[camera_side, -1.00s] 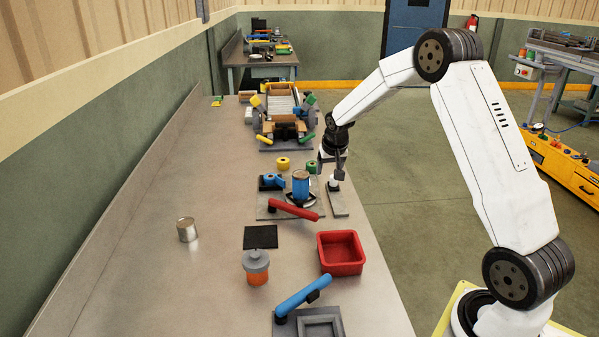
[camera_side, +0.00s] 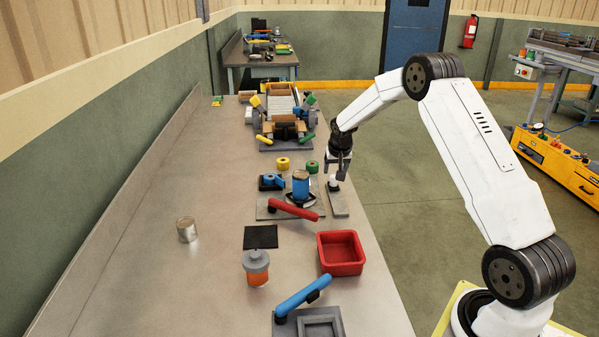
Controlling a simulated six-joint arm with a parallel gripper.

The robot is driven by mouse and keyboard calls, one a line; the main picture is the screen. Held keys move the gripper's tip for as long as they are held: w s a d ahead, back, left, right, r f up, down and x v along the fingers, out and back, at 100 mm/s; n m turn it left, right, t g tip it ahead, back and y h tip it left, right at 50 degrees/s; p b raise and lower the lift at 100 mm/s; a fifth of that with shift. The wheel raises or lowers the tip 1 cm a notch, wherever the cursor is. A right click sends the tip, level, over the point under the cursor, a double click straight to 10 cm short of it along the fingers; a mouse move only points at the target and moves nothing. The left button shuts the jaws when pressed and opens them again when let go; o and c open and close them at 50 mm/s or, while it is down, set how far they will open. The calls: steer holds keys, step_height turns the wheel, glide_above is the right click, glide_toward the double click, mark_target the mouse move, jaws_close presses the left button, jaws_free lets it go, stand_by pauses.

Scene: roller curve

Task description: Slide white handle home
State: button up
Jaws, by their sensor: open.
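The white handle (camera_side: 333,184) is a small upright knob at the far end of a narrow grey plate (camera_side: 339,204), near the bench's right edge. My gripper (camera_side: 339,172) is open and points down right at the handle's top, its fingers slightly above and to the right. Whether a finger touches the handle is too small to tell.
Left of the plate, a blue can (camera_side: 300,185) stands on a fixture with a red lever (camera_side: 293,208). A red tray (camera_side: 340,253), an orange jar (camera_side: 256,267) and a blue lever (camera_side: 303,297) are nearer. The bench's left side is mostly clear.

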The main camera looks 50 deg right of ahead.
mark_target(334, 176)
steer(key=shift+x, duration=2.45)
jaws_close()
